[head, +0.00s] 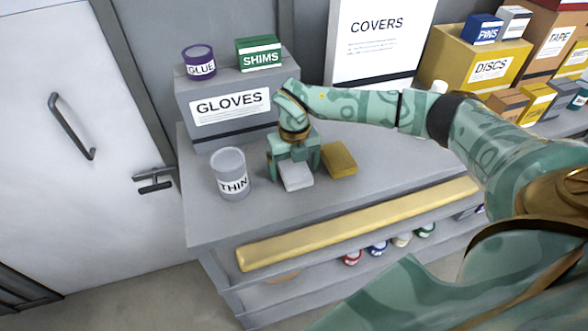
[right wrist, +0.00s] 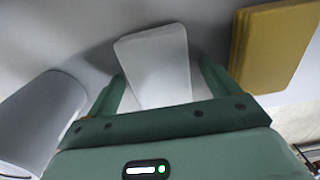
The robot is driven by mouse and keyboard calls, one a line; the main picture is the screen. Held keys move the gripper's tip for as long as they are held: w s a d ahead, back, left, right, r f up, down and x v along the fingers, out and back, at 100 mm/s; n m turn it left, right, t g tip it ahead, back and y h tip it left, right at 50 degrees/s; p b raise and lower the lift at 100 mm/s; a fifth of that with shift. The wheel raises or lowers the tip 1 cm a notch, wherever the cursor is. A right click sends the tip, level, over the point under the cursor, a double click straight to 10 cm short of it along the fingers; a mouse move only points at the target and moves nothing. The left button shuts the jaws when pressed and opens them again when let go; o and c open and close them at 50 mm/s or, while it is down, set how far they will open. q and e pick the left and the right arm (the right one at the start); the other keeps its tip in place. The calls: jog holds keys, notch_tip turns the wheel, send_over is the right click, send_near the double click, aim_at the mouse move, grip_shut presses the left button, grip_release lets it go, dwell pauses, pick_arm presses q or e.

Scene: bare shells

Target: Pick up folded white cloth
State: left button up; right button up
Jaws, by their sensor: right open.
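The folded white cloth (head: 296,176) lies on the grey shelf top, between the grey can and a yellow folded block. It also shows in the right wrist view (right wrist: 158,62), pale and flat. My right gripper (head: 293,165) is over it from above, open, with a green finger on either side of the cloth. In the right wrist view the fingertips (right wrist: 162,85) reach along the cloth's near part, and gaps show between them and its sides. Part of the cloth is hidden behind the gripper body. My left gripper is not in view.
A grey can marked THIN (head: 231,172) stands close on the left. A yellow folded block (head: 339,160) lies close on the right. A GLOVES box (head: 215,88) stands behind, bearing a GLUE tin (head: 199,62) and a SHIMS box (head: 259,53). Free surface lies toward the front.

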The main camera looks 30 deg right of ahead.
aim_at(294, 166)
jog(key=shift+c, duration=0.4)
jog(key=c, duration=1)
jog(key=shift+r, duration=0.1)
jog(key=shift+r, duration=0.25)
notch_tip(294, 166, up, 3)
jog(key=shift+f+b, duration=0.1)
jog(key=shift+b, duration=0.2)
jog(key=s+r, duration=0.3)
jog(key=r, duration=0.1)
jog(key=shift+s+r, duration=0.15)
jog(key=shift+s, duration=0.2)
jog(key=s+r, duration=0.1)
jog(key=s, duration=0.2)
jog(key=s+r, duration=0.2)
jog(key=s, duration=0.2)
jog(key=s+r+b, duration=0.1)
jog(key=s+r, duration=0.1)
jog(key=s, duration=0.1)
jog(key=shift+s+a+r, duration=0.15)
jog(key=shift+s+a, duration=0.05)
jog(key=shift+a, duration=0.05)
jog(key=shift+o, duration=0.5)
